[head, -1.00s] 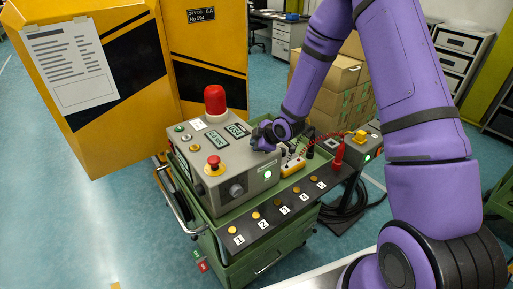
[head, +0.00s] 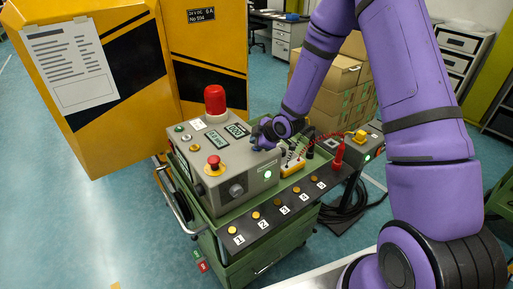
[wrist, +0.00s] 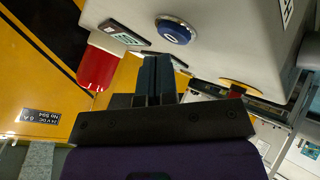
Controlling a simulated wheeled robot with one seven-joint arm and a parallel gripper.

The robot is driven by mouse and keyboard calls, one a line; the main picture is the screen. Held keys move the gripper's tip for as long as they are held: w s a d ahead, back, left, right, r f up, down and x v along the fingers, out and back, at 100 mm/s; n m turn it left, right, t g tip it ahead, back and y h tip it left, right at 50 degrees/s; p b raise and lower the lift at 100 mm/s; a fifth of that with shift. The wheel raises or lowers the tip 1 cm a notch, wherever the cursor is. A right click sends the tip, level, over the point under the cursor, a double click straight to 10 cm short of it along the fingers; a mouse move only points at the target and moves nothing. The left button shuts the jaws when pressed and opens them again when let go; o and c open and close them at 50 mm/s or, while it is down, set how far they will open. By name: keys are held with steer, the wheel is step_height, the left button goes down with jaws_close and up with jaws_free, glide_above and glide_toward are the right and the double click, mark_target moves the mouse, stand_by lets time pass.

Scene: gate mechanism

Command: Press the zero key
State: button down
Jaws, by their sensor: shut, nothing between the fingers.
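The zero key appears in the wrist view as a round blue button (wrist: 174,31) with a white mark, on a pale grey panel face. My gripper (wrist: 158,68) is shut and empty. In the wrist view its fingertips lie just below and left of the button, with a visible gap between them in the picture. In the head view my gripper (head: 262,137) is at the right side of the grey control box (head: 238,178), by its top edge. I cannot make out the blue button in the head view. I cannot tell the depth between fingertips and button.
The box carries a red beacon (head: 215,100), a red mushroom button (head: 214,161) and small displays (head: 236,130). Several numbered orange buttons line the cart's front shelf (head: 270,219).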

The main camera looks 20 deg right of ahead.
steer(key=shift+r, duration=0.2)
steer(key=shift+r, duration=2.45)
steer(key=shift+d+r, duration=0.1)
steer(key=shift+r, duration=0.1)
steer(key=s+d+r+m+h, duration=0.35)
steer(key=s+r, duration=0.25)
steer(key=r, duration=0.4)
steer(key=s+d+r+m+h, duration=0.2)
steer(key=s+d+r+m, duration=0.15)
steer(key=s+r, duration=0.55)
steer(key=s+r+m+g, duration=0.1)
steer(key=s+r+m, duration=0.3)
steer(key=s, duration=0.7)
steer(key=s+r+m+g, duration=0.1)
steer(key=s+r+m, duration=0.3)
steer(key=s, duration=0.7)
step_height(320, 180, up, 2)
steer(key=shift+r+g+y, duration=0.15)
steer(key=shift+g+y, duration=0.25)
steer(key=shift+y, duration=0.05)
